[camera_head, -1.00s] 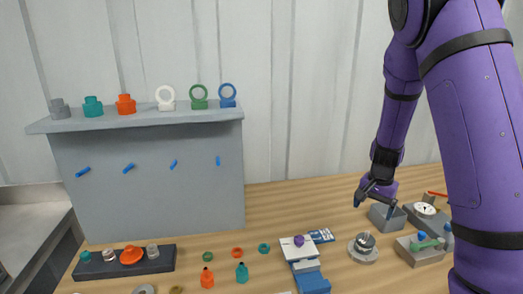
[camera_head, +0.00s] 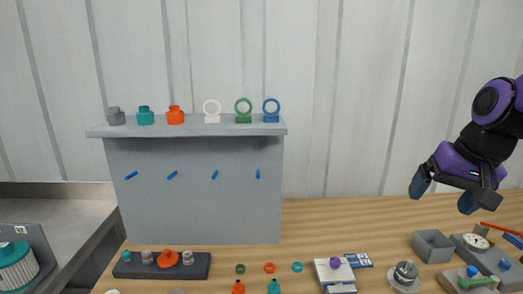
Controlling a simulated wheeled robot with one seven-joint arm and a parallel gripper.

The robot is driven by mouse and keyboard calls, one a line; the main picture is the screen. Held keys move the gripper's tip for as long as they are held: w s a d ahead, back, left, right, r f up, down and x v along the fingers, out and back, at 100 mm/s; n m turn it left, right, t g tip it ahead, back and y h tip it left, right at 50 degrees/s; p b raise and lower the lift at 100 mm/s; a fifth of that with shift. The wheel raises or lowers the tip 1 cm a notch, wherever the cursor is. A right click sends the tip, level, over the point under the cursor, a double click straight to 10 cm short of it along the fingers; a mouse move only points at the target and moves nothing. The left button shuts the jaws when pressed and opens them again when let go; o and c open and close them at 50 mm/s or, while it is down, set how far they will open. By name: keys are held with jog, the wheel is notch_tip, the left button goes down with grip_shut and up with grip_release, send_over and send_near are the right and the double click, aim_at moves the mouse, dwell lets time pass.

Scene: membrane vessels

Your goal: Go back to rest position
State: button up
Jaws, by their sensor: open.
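My gripper (camera_head: 443,195) is at the right side of the head view, raised in the air above the wooden table (camera_head: 345,215). Its two blue-tipped fingers are spread apart and point downward, with nothing between them. The purple and black wrist (camera_head: 480,130) shows above it, and the arm runs out of the frame to the right.
A grey shelf unit (camera_head: 195,200) with several coloured fittings on top stands at the left. A dark tray (camera_head: 130,268) lies before it. A round metal piece (camera_head: 404,274), a white-and-blue device (camera_head: 334,272) and grey trays (camera_head: 470,280) occupy the right front. The table's middle back is clear.

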jog(key=s+a+r+n+t+h, duration=0.1)
jog(key=s+a+r+n+t, duration=0.1)
jog(key=s, duration=0.9)
jog(key=shift+s+a+r+n+h, duration=0.25)
jog(key=shift+r+n, duration=0.35)
jog(key=shift+r, duration=0.6)
